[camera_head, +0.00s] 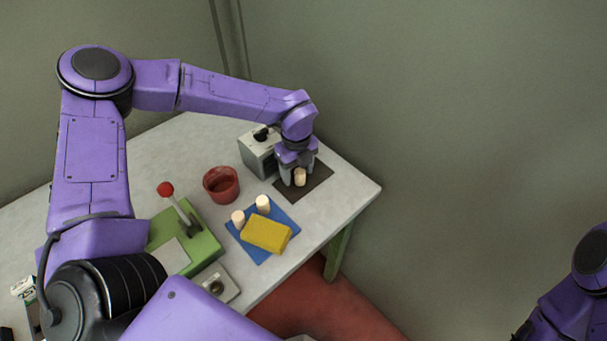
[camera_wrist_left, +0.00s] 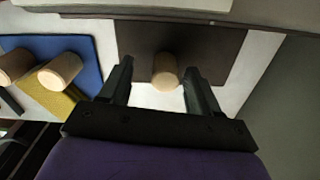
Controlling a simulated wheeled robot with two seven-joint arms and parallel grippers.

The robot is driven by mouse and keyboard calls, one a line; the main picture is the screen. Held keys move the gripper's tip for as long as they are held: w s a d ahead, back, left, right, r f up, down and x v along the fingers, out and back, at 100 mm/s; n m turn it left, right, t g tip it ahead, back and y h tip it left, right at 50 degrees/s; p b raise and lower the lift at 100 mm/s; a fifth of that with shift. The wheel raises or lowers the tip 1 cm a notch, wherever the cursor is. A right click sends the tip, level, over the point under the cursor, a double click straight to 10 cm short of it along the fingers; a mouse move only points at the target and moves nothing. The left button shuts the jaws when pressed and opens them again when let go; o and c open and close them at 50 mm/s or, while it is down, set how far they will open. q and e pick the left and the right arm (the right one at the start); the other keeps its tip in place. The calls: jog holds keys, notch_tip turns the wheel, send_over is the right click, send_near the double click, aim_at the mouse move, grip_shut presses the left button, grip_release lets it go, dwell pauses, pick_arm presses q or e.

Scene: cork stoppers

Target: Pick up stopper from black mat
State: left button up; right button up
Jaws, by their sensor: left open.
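A pale cork stopper (camera_head: 300,177) stands on the black mat (camera_head: 318,189) near the table's far right corner. My left gripper (camera_head: 294,181) is over the mat with its fingers pointing down, close to this stopper. In the left wrist view the gripper (camera_wrist_left: 160,88) is open, and the stopper (camera_wrist_left: 165,72) shows between its fingertips, with a gap on each side. The dark mat (camera_wrist_left: 215,45) lies behind it. Two more stoppers, one (camera_head: 263,204) and another (camera_head: 238,219), stand on the blue mat (camera_head: 284,212). My right gripper is not in view.
A yellow sponge-like block (camera_head: 266,234) lies on the blue mat. A red cup (camera_head: 221,185) and a grey box (camera_head: 258,156) stand close to my left gripper. A green device with a red-knobbed lever (camera_head: 197,246) is at the left. The right table corner (camera_head: 366,188) is clear.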

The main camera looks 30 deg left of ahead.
pick_arm(q)
jog(key=shift+w+d+f, duration=0.1)
jog(key=shift+d+f, duration=0.05)
jog(key=shift+f, duration=0.5)
jog(key=shift+d+f, duration=0.25)
jog(key=shift+a, duration=0.1)
jog(key=c, duration=0.4)
jog(key=shift+a, duration=0.1)
jog(key=c, duration=0.7)
jog(key=shift+r, duration=0.1)
